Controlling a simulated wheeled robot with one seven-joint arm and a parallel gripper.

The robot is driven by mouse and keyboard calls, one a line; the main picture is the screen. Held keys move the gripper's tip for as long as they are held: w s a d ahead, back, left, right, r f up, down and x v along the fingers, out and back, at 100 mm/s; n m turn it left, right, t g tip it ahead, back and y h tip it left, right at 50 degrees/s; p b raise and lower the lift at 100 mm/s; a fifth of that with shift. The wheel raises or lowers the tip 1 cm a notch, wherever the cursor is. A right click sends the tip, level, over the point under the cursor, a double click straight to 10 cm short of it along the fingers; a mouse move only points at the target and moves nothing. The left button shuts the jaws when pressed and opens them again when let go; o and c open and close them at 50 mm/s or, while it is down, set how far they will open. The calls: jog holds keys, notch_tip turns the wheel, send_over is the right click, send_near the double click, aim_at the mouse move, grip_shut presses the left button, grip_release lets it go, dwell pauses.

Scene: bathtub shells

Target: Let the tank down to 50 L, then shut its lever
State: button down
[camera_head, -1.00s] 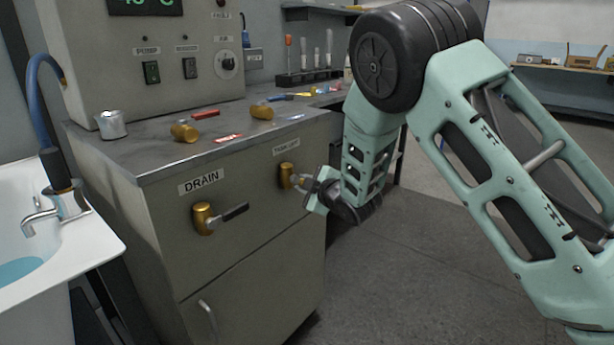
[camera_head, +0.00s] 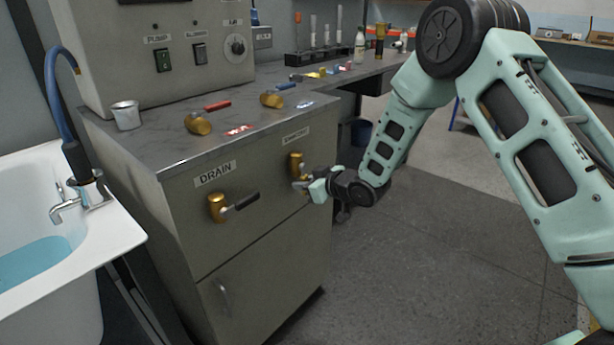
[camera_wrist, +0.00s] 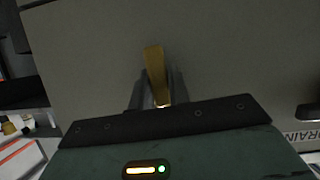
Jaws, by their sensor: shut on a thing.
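On the grey cabinet's front, the right brass valve (camera_head: 296,161) sits under a small label that is hard to read now. My gripper (camera_head: 307,186) is at this valve, just below and right of its body, shut on its lever. The lever itself is mostly hidden by the fingers. In the wrist view, a brass-coloured piece (camera_wrist: 155,75) stands between the fingers of my gripper (camera_wrist: 157,98). To the left, a second brass valve (camera_head: 217,208) with a dark lever (camera_head: 248,200) pointing right sits under the label DRAIN. No litre reading is visible now.
A white tub (camera_head: 110,235) with blue water (camera_head: 32,262) and a hose (camera_head: 58,105) stands left. The counter (camera_head: 165,150) carries a metal cup (camera_head: 126,115) and two more brass valves (camera_head: 198,124) with red and blue levers. Floor to the right is clear.

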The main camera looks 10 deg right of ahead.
jog(key=shift+s+a+m, duration=0.15)
jog(key=shift+m, duration=0.15)
jog(key=shift+a+p, duration=0.1)
jog(key=shift+p, duration=0.2)
jog(key=c, duration=1.3)
grip_release()
jog(key=v, duration=0.5)
jog(key=p+v, duration=0.1)
jog(key=v, duration=1.1)
jog(key=shift+d, duration=0.4)
